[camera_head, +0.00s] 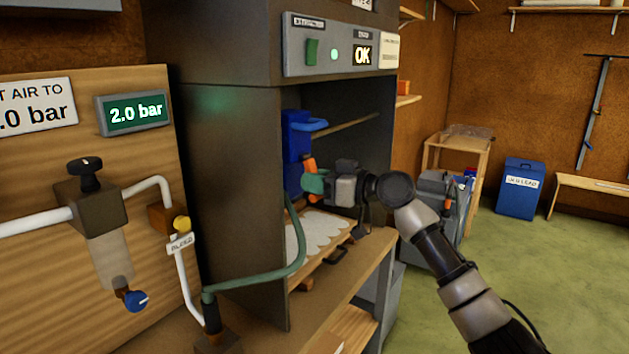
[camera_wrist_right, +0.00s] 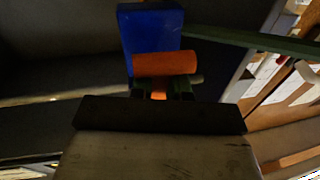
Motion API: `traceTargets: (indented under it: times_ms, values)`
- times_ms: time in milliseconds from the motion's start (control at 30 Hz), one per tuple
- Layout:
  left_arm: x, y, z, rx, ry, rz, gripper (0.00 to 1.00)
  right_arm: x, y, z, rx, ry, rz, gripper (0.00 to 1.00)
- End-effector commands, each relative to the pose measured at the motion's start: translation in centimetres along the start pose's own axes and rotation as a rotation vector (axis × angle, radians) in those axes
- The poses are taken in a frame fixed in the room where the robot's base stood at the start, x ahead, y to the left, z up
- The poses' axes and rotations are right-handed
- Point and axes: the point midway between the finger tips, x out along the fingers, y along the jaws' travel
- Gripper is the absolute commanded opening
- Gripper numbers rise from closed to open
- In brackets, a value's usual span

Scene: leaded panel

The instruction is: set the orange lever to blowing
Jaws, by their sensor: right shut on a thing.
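The orange lever (camera_head: 309,164) is in the head view, in front of a blue block (camera_head: 297,135) inside the dark cabinet. My right gripper (camera_head: 312,182) reaches in from the right, its green fingers at the lever. In the right wrist view the lever's thick orange end (camera_wrist_right: 165,64) lies across, just beyond the fingertips, before the blue block (camera_wrist_right: 148,35). The fingers (camera_wrist_right: 163,88) are shut on the lever's narrower orange part. I cannot read any marking for the lever's positions. My left gripper is not in view.
A green hose (camera_head: 300,235) runs up the cabinet's near side, close to my right gripper. A tray with pale scalloped sheets (camera_head: 312,233) lies below. A status panel (camera_head: 345,50) reads OK; a gauge (camera_head: 135,112) reads 2.0 bar. The green floor (camera_head: 540,270) at right is clear.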

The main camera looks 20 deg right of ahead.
Motion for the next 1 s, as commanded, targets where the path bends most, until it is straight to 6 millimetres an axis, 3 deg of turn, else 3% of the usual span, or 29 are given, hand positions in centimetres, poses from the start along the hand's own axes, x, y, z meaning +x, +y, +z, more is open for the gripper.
traceTargets:
  times_ms: [367,1000]
  values:
    - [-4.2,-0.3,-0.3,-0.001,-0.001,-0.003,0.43,-0.7,-0.2,-1.3,0.028,-0.159,0.01,0.0]
    - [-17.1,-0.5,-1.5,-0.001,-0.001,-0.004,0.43,-2.2,-0.7,-3.5,0.128,-0.679,0.044,0.0]
